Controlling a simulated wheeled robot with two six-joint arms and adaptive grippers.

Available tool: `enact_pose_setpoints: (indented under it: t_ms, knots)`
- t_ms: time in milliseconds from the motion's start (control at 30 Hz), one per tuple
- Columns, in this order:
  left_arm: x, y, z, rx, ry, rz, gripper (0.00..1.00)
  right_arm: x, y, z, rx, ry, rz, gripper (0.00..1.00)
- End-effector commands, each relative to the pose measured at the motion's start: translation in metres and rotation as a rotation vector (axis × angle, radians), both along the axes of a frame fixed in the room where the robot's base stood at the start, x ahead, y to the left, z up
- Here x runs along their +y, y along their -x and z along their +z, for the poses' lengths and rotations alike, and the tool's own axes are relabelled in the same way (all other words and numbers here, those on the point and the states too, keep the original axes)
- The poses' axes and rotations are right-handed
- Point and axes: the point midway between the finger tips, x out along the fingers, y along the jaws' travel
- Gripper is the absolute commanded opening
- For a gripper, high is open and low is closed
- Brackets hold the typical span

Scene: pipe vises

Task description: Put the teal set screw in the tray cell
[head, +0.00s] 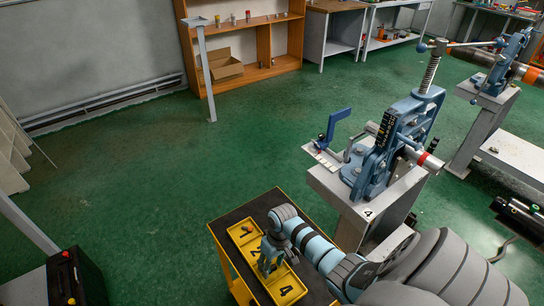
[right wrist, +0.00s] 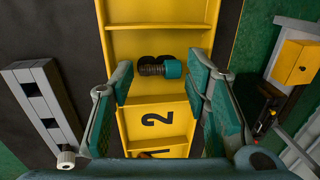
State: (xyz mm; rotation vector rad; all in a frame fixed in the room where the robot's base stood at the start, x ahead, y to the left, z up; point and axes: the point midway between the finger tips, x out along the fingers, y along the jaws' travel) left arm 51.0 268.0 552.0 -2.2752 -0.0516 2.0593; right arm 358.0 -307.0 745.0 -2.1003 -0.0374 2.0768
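The teal set screw (right wrist: 172,69), with a dark threaded shank, lies on its side over the number in the tray cell beyond the one marked 2, in the right wrist view. My left gripper is not in view.
The tray sits on a yellow-edged cart with a black top (head: 262,207). A blue pipe vise (head: 385,150) on a pedestal marked 4 stands just behind and right. A grey bar with square holes (right wrist: 42,105) lies left of the tray in the wrist view.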

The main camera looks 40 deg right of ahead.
Motion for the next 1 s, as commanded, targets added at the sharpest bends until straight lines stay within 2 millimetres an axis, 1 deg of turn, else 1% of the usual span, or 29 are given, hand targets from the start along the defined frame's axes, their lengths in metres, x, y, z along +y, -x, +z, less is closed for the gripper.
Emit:
enact_pose_setpoints:
  t_ms: [167, 267, 367, 500, 600, 700, 800, 1000]
  knots:
    - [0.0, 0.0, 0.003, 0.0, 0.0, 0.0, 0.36, 0.0, 0.0, 0.004, 0.0, 0.0, 0.0, 0.43]
    - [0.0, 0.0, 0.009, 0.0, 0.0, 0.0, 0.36, -0.002, 0.0, 0.018, -0.002, 0.0, 0.001, 0.43]
    - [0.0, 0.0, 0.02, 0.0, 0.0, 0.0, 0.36, -0.006, 0.0, 0.042, -0.003, 0.001, 0.001, 0.43]
    - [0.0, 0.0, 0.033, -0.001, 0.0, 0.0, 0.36, -0.012, 0.001, 0.081, -0.003, 0.002, 0.001, 0.43]
    - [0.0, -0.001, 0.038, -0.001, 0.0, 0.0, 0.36, -0.015, 0.001, 0.103, -0.003, 0.002, 0.001, 0.43]
    - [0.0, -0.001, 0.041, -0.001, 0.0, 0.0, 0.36, -0.018, 0.002, 0.117, -0.002, 0.0, 0.0, 0.43]
    - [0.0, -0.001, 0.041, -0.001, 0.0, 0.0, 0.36, -0.018, 0.002, 0.122, 0.0, 0.0, 0.0, 0.43]
    - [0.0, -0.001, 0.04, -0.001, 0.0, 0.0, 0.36, -0.018, 0.002, 0.122, 0.0, -0.001, 0.0, 0.43]
